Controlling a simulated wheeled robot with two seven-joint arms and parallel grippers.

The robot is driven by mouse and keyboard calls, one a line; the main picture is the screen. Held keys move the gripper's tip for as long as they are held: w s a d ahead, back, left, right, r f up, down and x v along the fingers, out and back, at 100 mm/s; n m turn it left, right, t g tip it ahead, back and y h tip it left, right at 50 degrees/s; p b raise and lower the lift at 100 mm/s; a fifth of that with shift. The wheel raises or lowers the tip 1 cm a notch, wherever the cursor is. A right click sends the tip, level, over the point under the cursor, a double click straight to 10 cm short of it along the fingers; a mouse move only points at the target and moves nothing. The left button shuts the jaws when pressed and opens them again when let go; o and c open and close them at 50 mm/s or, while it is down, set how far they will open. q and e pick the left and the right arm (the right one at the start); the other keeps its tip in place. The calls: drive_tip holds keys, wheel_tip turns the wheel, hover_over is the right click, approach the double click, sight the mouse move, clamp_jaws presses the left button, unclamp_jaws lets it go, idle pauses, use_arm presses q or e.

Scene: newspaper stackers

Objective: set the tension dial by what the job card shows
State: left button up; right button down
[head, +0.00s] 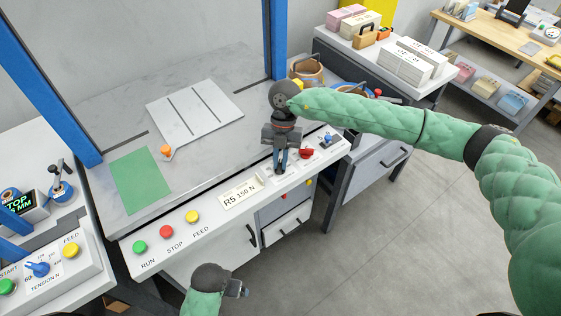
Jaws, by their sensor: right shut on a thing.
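The job card (241,195) on the front ledge of the machine reads "RS 150 N". My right gripper (281,166) points down at the control panel (262,198), just right of the card. It is shut on a blue dial there, which looks like the tension dial; the fingers hide most of it, so its pointer and setting cannot be read. My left gripper (238,289) is low in front of the ledge, away from the controls; its jaw opening is too small to tell.
Green RUN (139,246), red STOP (166,233) and yellow FEED (192,216) buttons line the ledge. A red knob (306,153) and a blue knob (327,138) sit right of my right gripper. Another machine's blue tension dial (38,269) is at left.

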use_arm(q)
drive_tip(key=shift+r, duration=0.35)
drive_tip(key=shift+s, duration=0.1)
use_arm(e)
drive_tip(key=c, duration=1.5)
unclamp_jaws()
drive_tip(key=shift+o, duration=0.2)
drive_tip(key=shift+w+r, duration=0.1)
drive_tip(key=shift+r, duration=0.1)
drive_tip(key=shift+w+r+b, duration=0.15)
drive_tip(key=shift+r+b, duration=0.15)
drive_tip(key=shift+r, duration=0.05)
use_arm(q)
wheel_tip(320, 180, up, 10)
drive_tip(key=s+b, duration=0.1)
drive_tip(key=s, duration=0.1)
drive_tip(key=shift+a+f+b, duration=0.15)
drive_tip(key=shift+a+b, duration=0.05)
drive_tip(key=shift+b, duration=0.2)
use_arm(e)
drive_tip(key=v, duration=0.6)
drive_tip(key=shift+r, duration=0.35)
